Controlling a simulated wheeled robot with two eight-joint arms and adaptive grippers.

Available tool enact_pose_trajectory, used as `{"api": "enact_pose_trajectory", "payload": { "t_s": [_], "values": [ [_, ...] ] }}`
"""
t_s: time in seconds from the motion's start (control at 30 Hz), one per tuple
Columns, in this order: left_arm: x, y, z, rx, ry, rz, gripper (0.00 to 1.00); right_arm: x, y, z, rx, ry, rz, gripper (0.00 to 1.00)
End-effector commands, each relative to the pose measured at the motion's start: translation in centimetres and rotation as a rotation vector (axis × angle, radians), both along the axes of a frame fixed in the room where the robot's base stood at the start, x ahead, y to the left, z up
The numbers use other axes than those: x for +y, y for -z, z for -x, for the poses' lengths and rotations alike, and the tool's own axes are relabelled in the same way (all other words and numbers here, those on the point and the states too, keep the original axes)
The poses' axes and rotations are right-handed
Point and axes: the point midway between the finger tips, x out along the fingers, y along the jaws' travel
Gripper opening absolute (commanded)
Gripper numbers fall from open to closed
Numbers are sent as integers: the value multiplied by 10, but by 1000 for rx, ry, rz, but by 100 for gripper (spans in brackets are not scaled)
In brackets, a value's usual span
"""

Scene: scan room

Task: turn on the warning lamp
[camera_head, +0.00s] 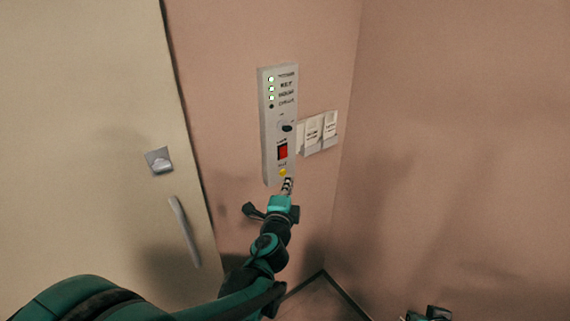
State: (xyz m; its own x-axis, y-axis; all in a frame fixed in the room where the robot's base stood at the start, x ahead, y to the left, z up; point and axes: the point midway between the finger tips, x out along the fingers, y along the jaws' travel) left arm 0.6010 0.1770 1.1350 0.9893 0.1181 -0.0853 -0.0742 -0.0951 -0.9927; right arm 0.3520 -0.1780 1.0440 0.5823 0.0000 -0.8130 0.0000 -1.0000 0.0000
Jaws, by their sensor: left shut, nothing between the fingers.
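A narrow grey control panel (265,130) is fixed on the pink wall. It has a column of small indicator lights (271,89) at the top; the upper ones glow greenish white and the lowest is dark. Below are a dark round knob (287,127), a red rocker switch (282,152) and a yellow button (282,172). The labels are too small to read. My left gripper (288,183) is shut and empty, its tips just below the yellow button at the panel's lower end; I cannot tell whether they touch. I cannot tell which part is the warning lamp.
White switch plates (320,133) are on the wall right of the panel, near the room corner. A beige door (95,130) with a lock (159,160) and a handle (184,230) is at left. A dark green part of my right arm shows at the bottom edge.

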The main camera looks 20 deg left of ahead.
Motion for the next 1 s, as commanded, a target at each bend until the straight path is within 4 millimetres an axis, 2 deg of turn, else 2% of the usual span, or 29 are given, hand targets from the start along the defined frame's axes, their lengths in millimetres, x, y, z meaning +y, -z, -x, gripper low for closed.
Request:
{"api": "enact_pose_trajectory", "payload": {
  "t_s": [0.4, 0.5, 0.6, 1.0],
  "values": [
    [15, 10, -86, 0, -3, 1, 0, 0, 24, 0, 0, 0, 0, 0],
    [29, 12, -95, -1, -3, 4, 0, 0, 29, 0, 0, 0, 0, 0],
    [35, 12, -100, 1, -2, 2, 0, 0, 30, 0, 0, 0, 0, 0],
    [41, 12, -105, 0, 0, 1, 0, 0, 32, 0, 0, 0, 0, 0]
  ]
}}
